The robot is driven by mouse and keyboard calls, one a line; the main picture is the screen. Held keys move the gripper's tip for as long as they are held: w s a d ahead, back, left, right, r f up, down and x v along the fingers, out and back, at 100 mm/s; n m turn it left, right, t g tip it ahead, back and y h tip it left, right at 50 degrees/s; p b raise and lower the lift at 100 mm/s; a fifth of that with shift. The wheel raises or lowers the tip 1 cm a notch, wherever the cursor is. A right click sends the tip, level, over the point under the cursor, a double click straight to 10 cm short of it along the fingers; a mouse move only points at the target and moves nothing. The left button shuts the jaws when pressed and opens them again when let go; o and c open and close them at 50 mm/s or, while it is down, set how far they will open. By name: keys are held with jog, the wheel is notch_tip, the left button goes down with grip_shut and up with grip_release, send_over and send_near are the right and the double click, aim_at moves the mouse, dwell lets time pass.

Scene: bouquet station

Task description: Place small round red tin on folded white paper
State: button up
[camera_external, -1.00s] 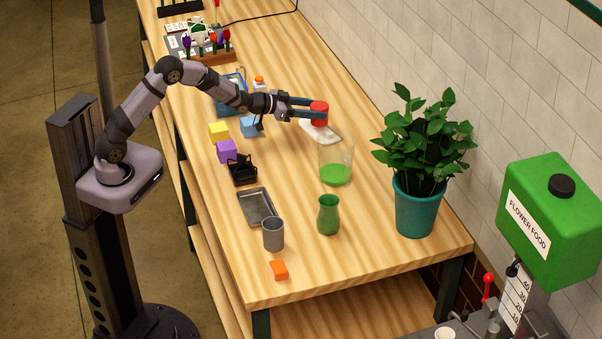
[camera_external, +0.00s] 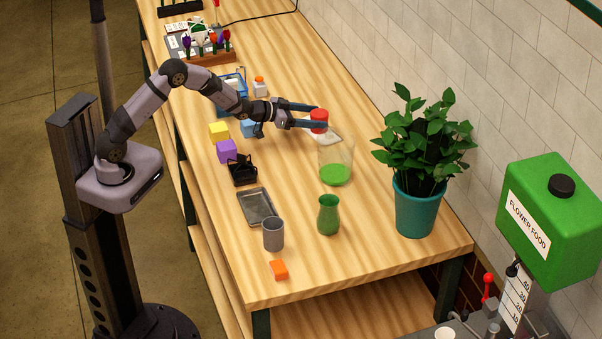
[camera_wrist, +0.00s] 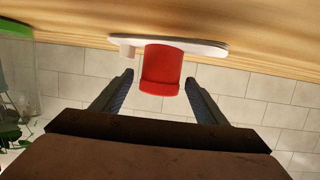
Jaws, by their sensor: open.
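The small round red tin (camera_external: 319,117) stands upright on the folded white paper (camera_external: 331,138) at the wall side of the table. In the wrist view, the tin (camera_wrist: 162,72) touches the white paper (camera_wrist: 205,46) with its base. My gripper (camera_external: 314,116) is open, with one finger on each side of the tin. The wrist view shows a clear gap between the tin and both fingers. The fingers and tin hide part of the paper in the external view.
A potted plant (camera_external: 416,205) and green vase (camera_external: 328,214) are nearer the front. Blue, yellow (camera_external: 218,131) and purple (camera_external: 227,151) blocks lie left, under and beside my arm.

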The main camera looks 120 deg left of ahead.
jog(key=shift+r, duration=0.1)
jog(key=shift+r, duration=0.2)
jog(key=shift+s+d, duration=0.4)
jog(key=shift+s, duration=0.1)
jog(key=b+v, duration=0.2)
jog(key=v, duration=0.8)
jog(key=shift+s+d+r, duration=0.2)
jog(key=shift+s+d, duration=0.05)
